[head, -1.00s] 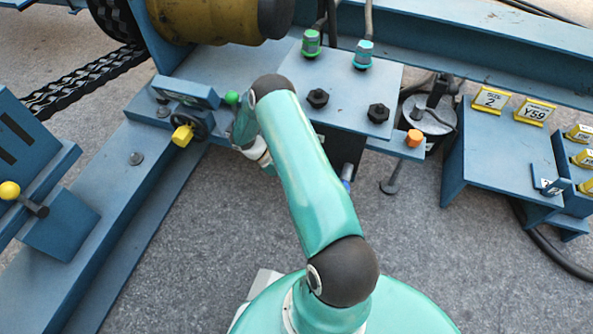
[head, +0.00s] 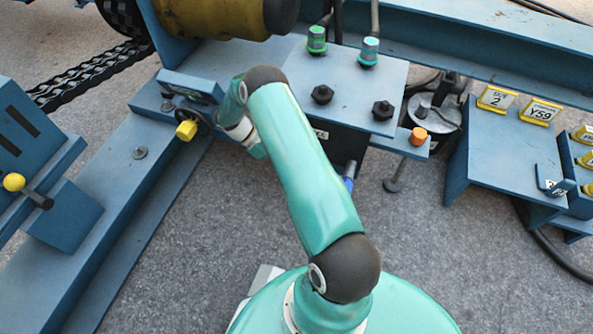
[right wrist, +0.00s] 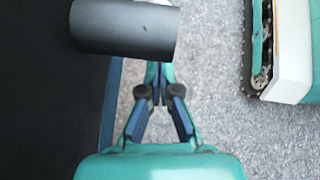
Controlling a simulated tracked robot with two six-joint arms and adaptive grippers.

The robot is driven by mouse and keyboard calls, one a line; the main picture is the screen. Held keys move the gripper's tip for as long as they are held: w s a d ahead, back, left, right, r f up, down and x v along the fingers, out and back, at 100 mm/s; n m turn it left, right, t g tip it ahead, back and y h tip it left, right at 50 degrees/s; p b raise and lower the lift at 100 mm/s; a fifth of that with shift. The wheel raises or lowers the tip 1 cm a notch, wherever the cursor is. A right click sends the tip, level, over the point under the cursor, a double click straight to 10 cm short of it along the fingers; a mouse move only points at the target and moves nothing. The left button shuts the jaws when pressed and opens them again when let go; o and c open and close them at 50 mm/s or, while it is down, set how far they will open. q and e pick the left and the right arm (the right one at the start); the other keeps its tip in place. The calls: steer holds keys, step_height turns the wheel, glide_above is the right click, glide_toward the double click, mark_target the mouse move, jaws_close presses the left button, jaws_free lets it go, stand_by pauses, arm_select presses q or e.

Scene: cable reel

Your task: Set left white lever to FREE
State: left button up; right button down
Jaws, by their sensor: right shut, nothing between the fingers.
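I cannot make out a white lever or the word FREE in either view. In the right wrist view my right gripper (right wrist: 159,88) is shut and empty. My left gripper cannot be made out.
A yellow knob (head: 187,130) sits left of the arm. A blue plate (head: 352,88) with green and cyan connectors and black bolts lies right of it. An orange knob (head: 418,136) is further right. A yellow-tipped lever (head: 15,182) is at far left. Open gravel lies between.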

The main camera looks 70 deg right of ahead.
steer(key=v, duration=0.5)
steer(key=shift+a, duration=0.1)
stand_by(0.3)
steer(key=w+a+f+t+y, duration=0.15)
steer(key=a+f, duration=0.25)
steer(key=a, duration=0.6)
steer(key=w+a+f+t+y, duration=0.1)
steer(key=w+a+f+t, duration=0.2)
steer(key=a, duration=0.7)
steer(key=s+a+m+t+y, duration=0.1)
steer(key=s+a+m+t, duration=0.2)
steer(key=a, duration=0.7)
steer(key=s+a+m+t+y, duration=0.1)
steer(key=s+a+t, duration=0.25)
steer(key=a, duration=0.55)
step_height(320, 180, up, 39)
steer(key=p, duration=3.8)
steer(key=shift+s+g+p, duration=0.3)
steer(key=shift+g, duration=0.1)
